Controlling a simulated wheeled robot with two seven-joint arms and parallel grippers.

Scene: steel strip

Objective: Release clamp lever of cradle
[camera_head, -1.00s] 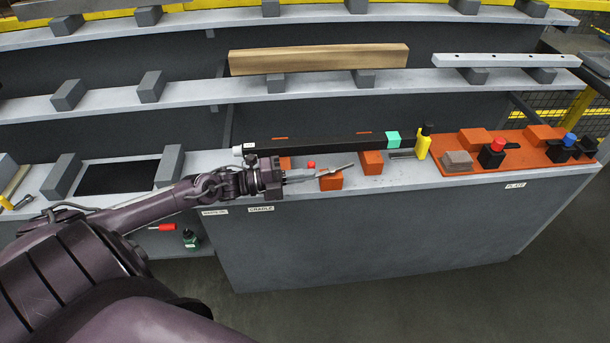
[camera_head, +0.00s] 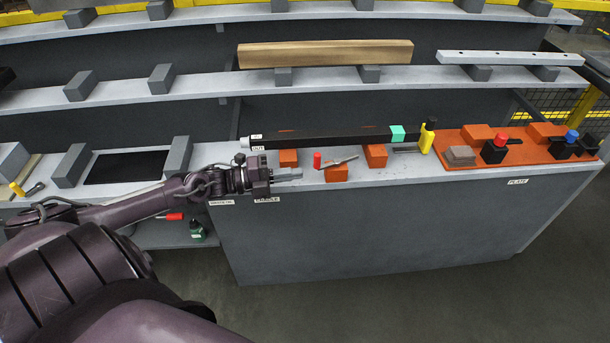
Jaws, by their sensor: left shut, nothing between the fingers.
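The cradle shows as orange blocks (camera_head: 375,155) on the grey bench, with a long black bar (camera_head: 330,138) lying along it. In front of the bar, a thin grey metal lever (camera_head: 341,161) lies over the front orange block, slanting slightly up to the right. A red knob (camera_head: 317,160) stands upright at its left end; I cannot tell if they are joined. My left gripper (camera_head: 299,174) is shut and empty. Its tips point right, left of and slightly below the red knob, apart from it in the picture. My right gripper is out of view.
An orange plate (camera_head: 480,136) with black fixtures and red and blue knobs is at right. A yellow bottle-like item (camera_head: 426,137) stands at the bar's right end. A wooden beam (camera_head: 325,54) lies on the shelf behind.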

